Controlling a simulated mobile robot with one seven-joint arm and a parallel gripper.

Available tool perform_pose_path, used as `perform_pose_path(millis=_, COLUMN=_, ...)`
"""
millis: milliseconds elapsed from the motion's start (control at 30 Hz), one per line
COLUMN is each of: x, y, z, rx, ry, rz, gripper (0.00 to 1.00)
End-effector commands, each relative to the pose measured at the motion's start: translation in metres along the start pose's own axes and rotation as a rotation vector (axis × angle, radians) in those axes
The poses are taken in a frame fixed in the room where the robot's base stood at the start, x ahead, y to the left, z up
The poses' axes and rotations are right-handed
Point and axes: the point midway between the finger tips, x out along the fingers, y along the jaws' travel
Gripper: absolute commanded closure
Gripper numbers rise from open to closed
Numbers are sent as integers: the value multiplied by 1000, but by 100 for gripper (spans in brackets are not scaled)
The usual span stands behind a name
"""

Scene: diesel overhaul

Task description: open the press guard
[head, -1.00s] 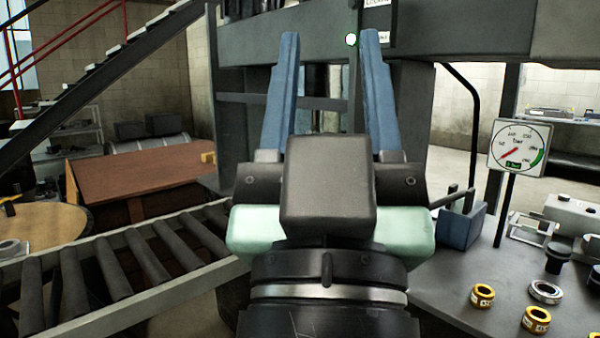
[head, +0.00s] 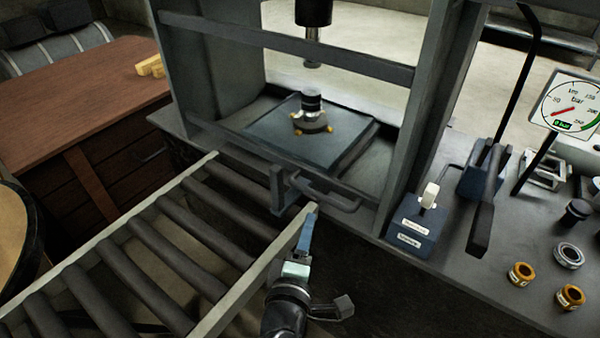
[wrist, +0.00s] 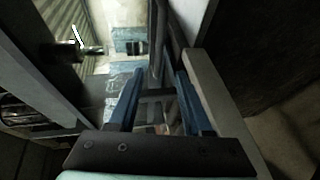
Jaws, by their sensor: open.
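The press guard (head: 285,47) is a dark frame with an upper and a lower bar across the front of the press, and it stands closed. A dark bar handle (head: 325,193) sticks out from its lower edge. My gripper (head: 309,222) is just below and in front of this handle, seen edge-on with blue fingers. In the wrist view my gripper (wrist: 160,85) is open, with a dark bar or frame part beyond and between the fingers. I cannot tell whether the fingers touch anything.
A roller conveyor (head: 150,240) runs up to the press at left, its rail close to my gripper. A blue control box (head: 412,232), a dark lever (head: 484,205) and a gauge (head: 568,107) stand at right. Inside the press, a part (head: 311,115) sits on a plate.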

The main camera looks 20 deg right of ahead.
Motion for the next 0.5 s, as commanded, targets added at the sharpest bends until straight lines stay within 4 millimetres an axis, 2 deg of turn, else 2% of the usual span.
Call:
perform_pose_path(millis=167, x=22, y=1, z=1, rx=0, ry=-3, rz=3, gripper=50)
perform_pose_path(millis=500, x=86, y=1, z=0, rx=3, ry=-1, rz=3, gripper=50)
